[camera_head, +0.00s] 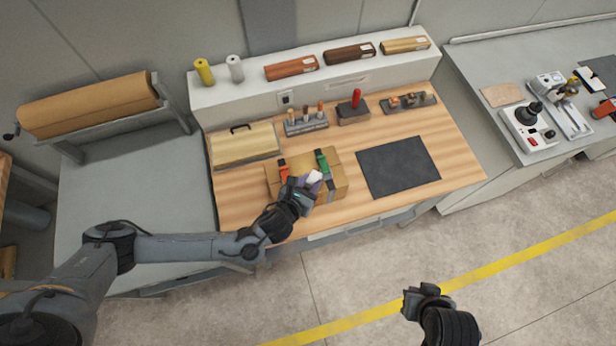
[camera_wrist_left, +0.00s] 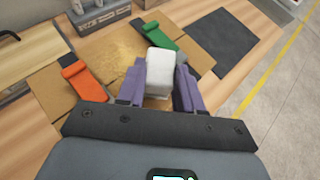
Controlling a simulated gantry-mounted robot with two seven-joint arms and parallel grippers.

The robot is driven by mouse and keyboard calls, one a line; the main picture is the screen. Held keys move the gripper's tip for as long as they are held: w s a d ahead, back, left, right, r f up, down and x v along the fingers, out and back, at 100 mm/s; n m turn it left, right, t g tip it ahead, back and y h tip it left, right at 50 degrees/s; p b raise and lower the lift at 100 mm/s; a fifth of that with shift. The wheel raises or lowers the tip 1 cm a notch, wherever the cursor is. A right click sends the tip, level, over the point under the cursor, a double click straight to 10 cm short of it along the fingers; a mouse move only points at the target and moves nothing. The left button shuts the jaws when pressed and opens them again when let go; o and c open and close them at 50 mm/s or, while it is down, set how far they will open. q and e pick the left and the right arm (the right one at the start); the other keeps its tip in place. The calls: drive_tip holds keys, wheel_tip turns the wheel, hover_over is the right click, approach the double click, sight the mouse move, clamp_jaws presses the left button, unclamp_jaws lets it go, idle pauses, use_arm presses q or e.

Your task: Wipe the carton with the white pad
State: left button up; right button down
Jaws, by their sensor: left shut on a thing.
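The carton (camera_head: 333,187) is a brown cardboard box on the wooden bench, with an orange clip-like piece (camera_head: 283,171) and a green one (camera_head: 322,161) on it. In the left wrist view, the carton (camera_wrist_left: 115,53) lies under and ahead of my left gripper (camera_wrist_left: 160,80). That gripper (camera_head: 309,184) is shut on the white pad (camera_wrist_left: 160,68), held between its purple fingers. The pad (camera_head: 315,176) is over the carton's top; whether it touches cannot be told. My right gripper (camera_head: 424,292) is over the floor, away from the bench; its fingers are not clear.
A dark mat (camera_head: 398,167) lies right of the carton. A light wooden case (camera_head: 244,145), a tool rack (camera_head: 306,122) and a block with a red handle (camera_head: 354,107) stand behind. The orange and green pieces (camera_wrist_left: 82,78) (camera_wrist_left: 159,36) flank the pad.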

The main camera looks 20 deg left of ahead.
use_arm(q)
drive_tip(key=shift+s+a+p, duration=0.5)
drive_tip(key=shift+s+p, duration=0.05)
drive_tip(key=shift+p, duration=0.1)
drive_tip(key=shift+a, duration=0.3)
drive_tip(key=shift+w+a+r+p, duration=0.1)
drive_tip(key=shift+w+a+p, duration=0.35)
drive_tip(key=shift+w+a, duration=0.65)
drive_tip(key=shift+w+d, duration=0.1)
drive_tip(key=shift+w, duration=0.05)
drive_tip(key=shift+w, duration=0.1)
